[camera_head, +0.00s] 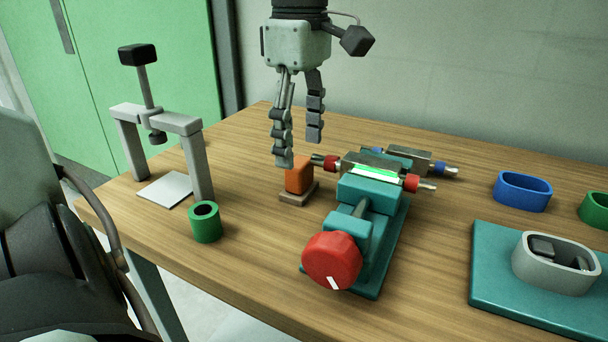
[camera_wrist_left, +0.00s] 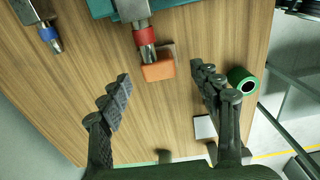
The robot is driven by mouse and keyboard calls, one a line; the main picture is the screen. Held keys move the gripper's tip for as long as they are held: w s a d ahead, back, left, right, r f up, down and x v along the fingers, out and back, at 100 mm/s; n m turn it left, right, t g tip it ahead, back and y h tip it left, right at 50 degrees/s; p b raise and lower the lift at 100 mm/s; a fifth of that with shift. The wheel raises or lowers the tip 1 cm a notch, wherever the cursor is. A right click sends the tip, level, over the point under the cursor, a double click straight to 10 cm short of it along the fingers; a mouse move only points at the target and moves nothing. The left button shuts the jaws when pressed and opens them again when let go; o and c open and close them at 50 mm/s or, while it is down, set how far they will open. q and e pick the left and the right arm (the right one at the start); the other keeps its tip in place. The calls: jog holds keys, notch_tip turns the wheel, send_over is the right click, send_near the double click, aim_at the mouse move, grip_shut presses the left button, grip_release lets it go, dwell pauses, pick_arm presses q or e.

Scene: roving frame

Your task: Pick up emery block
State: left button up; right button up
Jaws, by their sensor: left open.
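The likely emery block is an orange block (camera_head: 299,176) with a brownish base (camera_head: 298,195), upright on the wooden table left of the teal vise. In the left wrist view the orange block (camera_wrist_left: 158,71) appears between the fingertips, with part of its base behind it. My left gripper (camera_head: 299,150) is open and empty, fingers pointing down above and around the block's position. One finger overlaps the block's top edge in the head view; I cannot tell whether they touch. My right gripper is not in view.
A teal vise (camera_head: 349,228) with a red knob (camera_head: 331,261) holds a red-collared metal part (camera_head: 369,171) close to the block. A grey frame (camera_head: 184,124), a green ring (camera_head: 205,225) and a white plate (camera_head: 165,190) are at left. A blue ring (camera_head: 522,192) is at right.

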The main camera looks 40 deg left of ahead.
aim_at(299, 161)
pick_arm(q)
jog(key=f, duration=0.5)
jog(key=shift+a+f, duration=0.15)
jog(key=shift+a, duration=0.1)
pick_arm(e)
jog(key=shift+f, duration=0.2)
pick_arm(q)
jog(key=shift+c, duration=0.3)
jog(key=c, duration=1.3)
jog(key=shift+w, duration=0.1)
